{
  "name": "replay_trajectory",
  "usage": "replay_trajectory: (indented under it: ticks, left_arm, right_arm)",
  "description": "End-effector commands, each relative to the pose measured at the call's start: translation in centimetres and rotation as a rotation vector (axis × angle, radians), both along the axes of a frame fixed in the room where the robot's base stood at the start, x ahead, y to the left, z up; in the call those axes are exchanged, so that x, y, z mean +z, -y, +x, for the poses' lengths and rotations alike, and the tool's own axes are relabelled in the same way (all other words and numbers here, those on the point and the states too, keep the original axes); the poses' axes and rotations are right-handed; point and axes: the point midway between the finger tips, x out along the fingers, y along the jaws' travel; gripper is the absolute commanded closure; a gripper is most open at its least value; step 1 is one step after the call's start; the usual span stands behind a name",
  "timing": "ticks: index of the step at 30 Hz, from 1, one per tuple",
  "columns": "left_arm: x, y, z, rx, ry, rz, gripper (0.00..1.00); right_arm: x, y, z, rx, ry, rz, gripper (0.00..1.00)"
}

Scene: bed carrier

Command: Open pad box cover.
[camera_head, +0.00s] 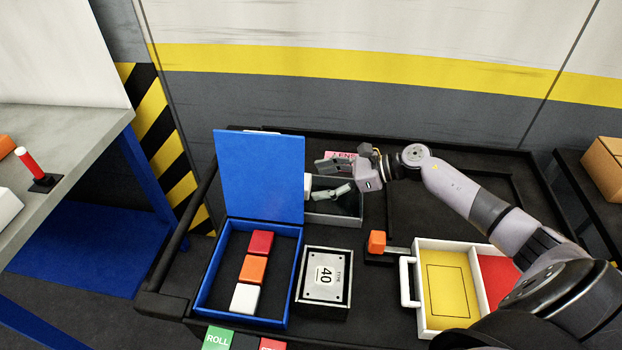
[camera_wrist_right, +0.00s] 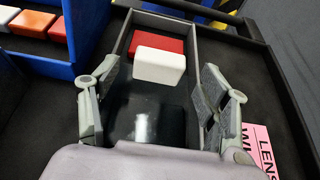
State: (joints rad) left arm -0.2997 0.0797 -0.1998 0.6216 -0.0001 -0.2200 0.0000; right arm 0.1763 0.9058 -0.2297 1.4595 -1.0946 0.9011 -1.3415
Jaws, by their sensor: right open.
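The blue box (camera_head: 289,310), which I take to be the pad box, stands on the black cart top. Its blue cover (camera_head: 262,178) stands raised at the back edge. Red (camera_head: 260,243), orange (camera_head: 253,269) and white (camera_head: 245,298) pads lie inside in a row. My right gripper (camera_head: 335,178) is open and empty, right of the raised cover and over a grey tray (camera_head: 333,219). In the right wrist view its fingers (camera_wrist_right: 158,102) are spread over this tray, which holds a white block (camera_wrist_right: 160,66) and a red piece (camera_wrist_right: 143,42). My left gripper is not in view.
A metal plate marked 40 (camera_head: 325,275) lies right of the blue box. An orange-knobbed lever (camera_head: 377,243) and a white-handled case (camera_head: 412,276) are farther right. A pink label (camera_wrist_right: 262,150) lies beside the tray. A workbench (camera_head: 70,125) stands at left.

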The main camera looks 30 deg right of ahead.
Motion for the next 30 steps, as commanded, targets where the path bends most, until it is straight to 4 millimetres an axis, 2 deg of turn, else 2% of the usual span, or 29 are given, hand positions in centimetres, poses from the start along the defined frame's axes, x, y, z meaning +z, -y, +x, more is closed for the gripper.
replay_trajectory:
  ticks: [3,7,18,30]
  left_arm:
    - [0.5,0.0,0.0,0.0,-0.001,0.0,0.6]
    - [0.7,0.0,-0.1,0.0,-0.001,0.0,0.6]
    - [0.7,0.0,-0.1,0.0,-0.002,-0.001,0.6]
    - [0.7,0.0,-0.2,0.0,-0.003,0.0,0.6]
  right_arm:
    - [-0.5,-1.4,1.1,0.0,0.001,0.003,0.3]
    - [-1.0,-2.2,1.7,0.0,0.001,0.001,0.3]
    - [-1.3,-2.5,1.9,0.0,0.0,-0.001,0.3]
    - [-1.3,-2.5,1.9,0.0,0.0,-0.001,0.57]
